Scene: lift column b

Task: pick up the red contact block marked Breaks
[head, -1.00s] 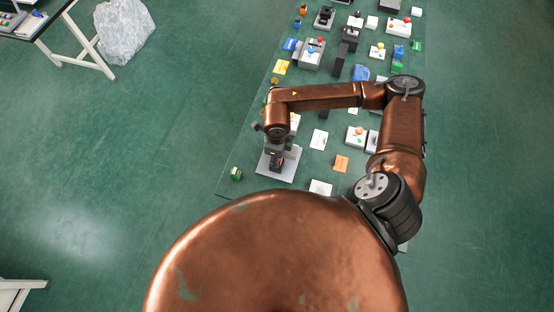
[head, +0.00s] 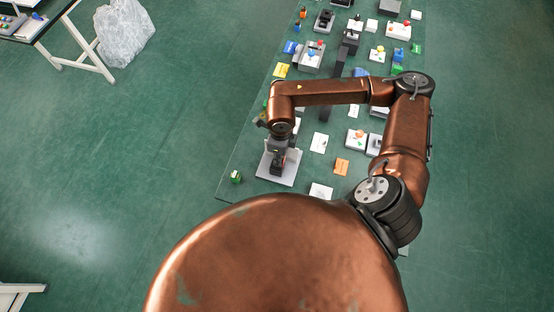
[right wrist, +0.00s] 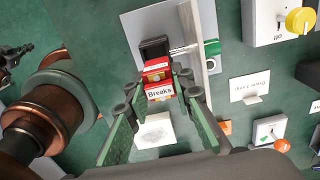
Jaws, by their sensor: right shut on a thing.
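The red contact block (right wrist: 159,78) carries a white label reading "Breaks" and sits between the fingers of my right gripper (right wrist: 166,90) in the right wrist view. The gripper is shut on it, with a finger on each side. Just beyond the block are a black part (right wrist: 154,48) and a pale grey plate (right wrist: 135,22). I cannot tell whether the block touches them. In the head view my right gripper (head: 279,160) is low over the grey plate (head: 290,178), and the block cannot be made out.
A small green block (head: 236,176) stands left of the plate, near the mat's edge. Several switches and blocks fill the far mat. A table (head: 40,30) stands at upper left.

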